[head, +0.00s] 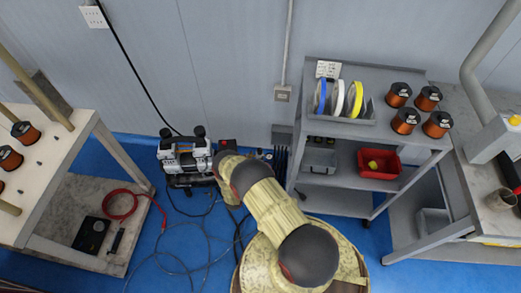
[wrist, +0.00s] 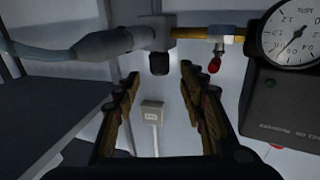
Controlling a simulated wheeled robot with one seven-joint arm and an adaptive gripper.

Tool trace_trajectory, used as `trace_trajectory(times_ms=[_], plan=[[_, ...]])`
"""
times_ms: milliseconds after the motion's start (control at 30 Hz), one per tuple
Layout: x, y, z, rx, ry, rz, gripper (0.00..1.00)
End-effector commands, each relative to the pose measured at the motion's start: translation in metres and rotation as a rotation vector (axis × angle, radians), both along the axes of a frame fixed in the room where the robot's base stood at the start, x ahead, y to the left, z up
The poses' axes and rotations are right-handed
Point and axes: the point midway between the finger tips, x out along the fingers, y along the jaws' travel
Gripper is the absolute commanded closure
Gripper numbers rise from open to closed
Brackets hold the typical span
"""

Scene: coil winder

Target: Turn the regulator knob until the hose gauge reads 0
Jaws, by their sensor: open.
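In the wrist view, a round white gauge (wrist: 290,38) with an MPa scale shows at the upper right, upside down and cut by the frame edge. Its dark needle slants to the lower left; the exact reading is too small to tell. A short black knob (wrist: 160,64) hangs under a grey fitting on the pipe and looks like the regulator knob. My gripper (wrist: 160,80) is open, with one finger on each side of the knob in the picture. I see no contact, and depth is unclear. In the head view my arm hides the gripper and knob.
A small red-tipped part (wrist: 214,65) hangs right of the knob, near a dark box (wrist: 280,110). A compressor (head: 186,158) stands on the blue floor, with hoses lying around. A grey shelf cart (head: 372,128) stands at right and a workbench (head: 75,118) at left.

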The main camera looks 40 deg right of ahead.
Motion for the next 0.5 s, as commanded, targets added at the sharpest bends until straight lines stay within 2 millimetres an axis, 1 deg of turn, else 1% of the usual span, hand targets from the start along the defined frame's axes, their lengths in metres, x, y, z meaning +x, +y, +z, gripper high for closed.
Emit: trace_trajectory(times_ms=[33,233,400,500], plan=[[0.002,-0.009,-0.002,0.0,-0.001,-0.005,0.59],[0.016,-0.037,-0.002,0.0,-0.001,-0.004,0.59],[0.024,-0.052,-0.002,0.0,0.0,-0.002,0.59],[0.026,-0.056,-0.001,0.0,0.001,-0.002,0.59]])
